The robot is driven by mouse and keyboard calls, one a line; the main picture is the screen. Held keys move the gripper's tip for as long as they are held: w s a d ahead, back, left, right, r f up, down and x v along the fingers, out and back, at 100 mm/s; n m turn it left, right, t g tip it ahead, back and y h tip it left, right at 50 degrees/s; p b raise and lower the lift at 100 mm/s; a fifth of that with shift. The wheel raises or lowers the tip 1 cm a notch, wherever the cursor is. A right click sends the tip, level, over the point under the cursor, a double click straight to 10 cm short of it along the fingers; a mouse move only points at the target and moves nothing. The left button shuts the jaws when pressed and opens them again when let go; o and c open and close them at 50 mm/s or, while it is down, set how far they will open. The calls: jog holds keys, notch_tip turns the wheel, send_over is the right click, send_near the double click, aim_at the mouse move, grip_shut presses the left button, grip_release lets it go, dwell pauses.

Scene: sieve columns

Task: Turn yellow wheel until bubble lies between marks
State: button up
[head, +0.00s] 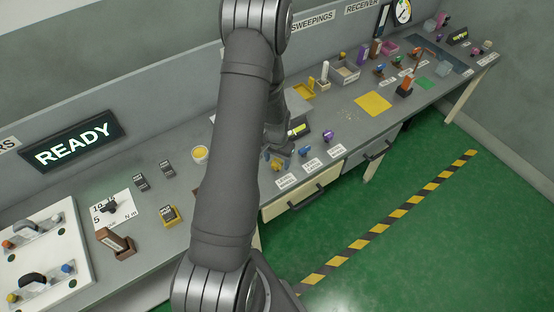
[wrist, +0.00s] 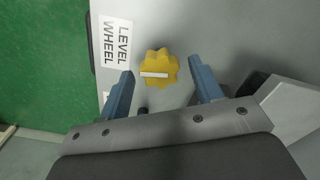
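The yellow wheel (wrist: 158,68), lobed with a white bar across its face, sits on the grey bench beside a "LEVEL WHEEL" label (wrist: 116,43) in the wrist view. It also shows partly behind my arm in the head view (head: 277,165). My gripper (wrist: 160,67) is open, with its two blue fingers on either side of the wheel and visible gaps between them and it. A small yellow-green strip (head: 299,129), possibly the level vial, shows behind the wheels in the head view; its bubble and marks are too small to make out.
A blue knob (head: 303,151) and a purple knob (head: 327,137) stand to the right of the yellow wheel, with labels in front. Drawers with dark handles are below the bench edge. My arm hides part of the bench's middle. A yellow mat (head: 373,103) lies further right.

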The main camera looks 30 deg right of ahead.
aim_at(277, 162)
jog(key=shift+r, duration=0.1)
notch_tip(277, 162, up, 17)
dwell(0.6)
dwell(0.5)
notch_tip(277, 162, down, 17)
jog(key=shift+f, duration=0.15)
dwell(0.6)
jog(key=shift+f, duration=0.1)
jog(key=m, duration=1.4)
jog(key=shift+s, duration=0.1)
dwell(2.5)
